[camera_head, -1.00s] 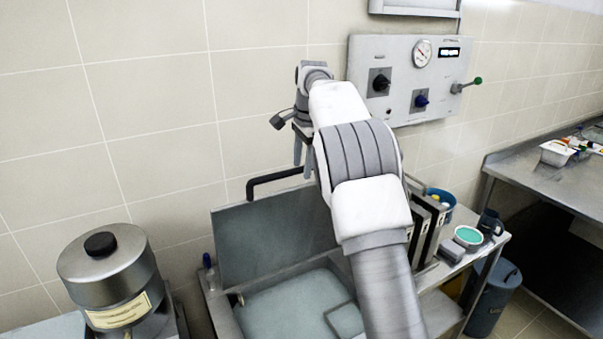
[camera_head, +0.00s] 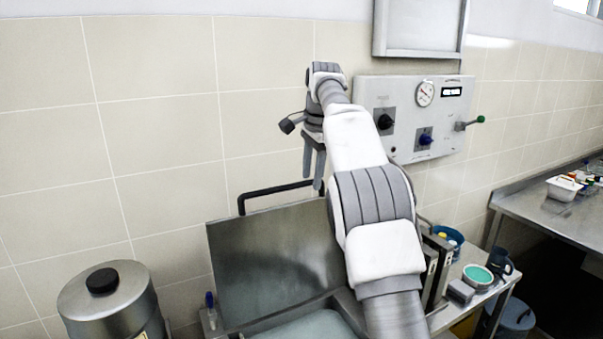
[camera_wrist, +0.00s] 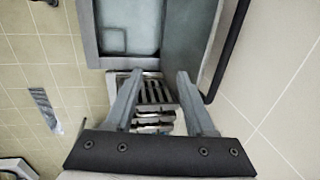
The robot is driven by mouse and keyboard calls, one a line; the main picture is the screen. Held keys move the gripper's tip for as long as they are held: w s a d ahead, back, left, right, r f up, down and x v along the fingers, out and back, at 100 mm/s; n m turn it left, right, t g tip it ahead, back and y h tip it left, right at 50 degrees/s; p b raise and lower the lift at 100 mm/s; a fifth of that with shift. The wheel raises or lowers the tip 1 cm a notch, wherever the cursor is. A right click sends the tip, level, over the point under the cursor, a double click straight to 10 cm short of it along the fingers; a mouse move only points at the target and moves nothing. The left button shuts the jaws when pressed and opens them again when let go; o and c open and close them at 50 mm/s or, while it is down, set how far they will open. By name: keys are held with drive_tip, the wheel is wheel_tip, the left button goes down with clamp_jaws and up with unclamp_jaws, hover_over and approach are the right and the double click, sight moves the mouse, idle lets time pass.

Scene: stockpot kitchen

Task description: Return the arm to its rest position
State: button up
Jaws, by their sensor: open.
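My gripper (camera_head: 314,167) hangs at the end of my raised arm, fingers pointing down, in front of the tiled wall and above the black handle bar of the open metal lid. In the wrist view my gripper (camera_wrist: 155,88) has its two fingers well apart with nothing held between them. Behind the fingers in that view is a slotted rack (camera_wrist: 154,92) beside the open basin. My arm runs from the lower right of the head view up to the gripper and hides part of the lid and the things behind it.
The raised lid (camera_head: 265,255) stands over the basin (camera_head: 315,326). A metal pot (camera_head: 112,300) stands at lower left. A control panel (camera_head: 415,115) with knobs and a lever is on the wall right of my arm. A side counter (camera_head: 545,210) is at right. The wall area at left is clear.

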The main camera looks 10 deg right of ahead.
drive_tip(key=s+d+r+n+t+b, duration=0.15)
drive_tip(key=s+n+b, duration=0.35)
drive_tip(key=s, duration=1.3)
drive_tip(key=s+a+f+n+t+b, duration=0.1)
drive_tip(key=s+f+n, duration=0.3)
drive_tip(key=s+f, duration=0.4)
drive_tip(key=s+f+n+t+b, duration=0.1)
drive_tip(key=s+f+n, duration=0.4)
drive_tip(key=s, duration=1)
wheel_tip(320, 180, down, 3)
drive_tip(key=shift+a+f+h, duration=0.1)
drive_tip(key=shift+a+h, duration=0.2)
drive_tip(key=shift+a, duration=0.05)
